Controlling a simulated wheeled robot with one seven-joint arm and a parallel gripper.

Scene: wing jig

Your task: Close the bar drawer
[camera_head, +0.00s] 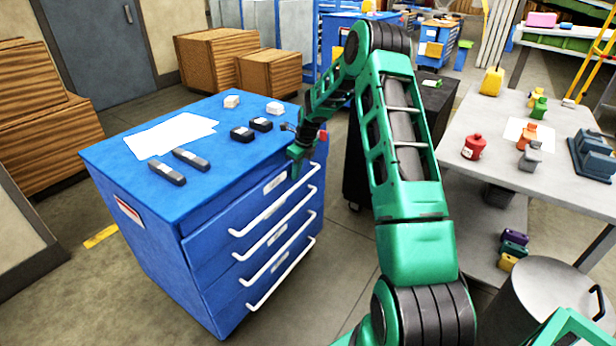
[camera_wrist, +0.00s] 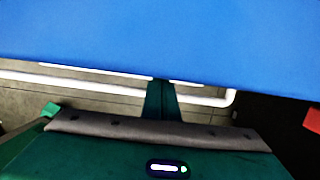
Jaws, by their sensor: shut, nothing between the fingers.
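A blue drawer cabinet (camera_head: 140,215) stands left of my arm. Its front has three drawers with long white bar handles. The top drawer (camera_head: 258,196) carries a pale label, and its handle (camera_head: 270,213) runs along the front. All the fronts look about flush; I cannot tell whether a small gap is left. My gripper (camera_head: 295,165) is at the top drawer's front, near its right end, fingers pointing down. In the wrist view the shut fingers (camera_wrist: 160,95) are empty, beside the blue surface (camera_wrist: 160,40), with a white handle (camera_wrist: 75,85) behind them. Contact is unclear.
On the cabinet top lie a white sheet (camera_head: 170,134), dark bars (camera_head: 166,172), dark blocks (camera_head: 242,134) and pale blocks (camera_head: 232,101). A grey table (camera_head: 480,190) with several coloured parts stands on the right. Open floor (camera_head: 335,255) lies before the drawers. Wooden crates (camera_head: 215,60) stand behind.

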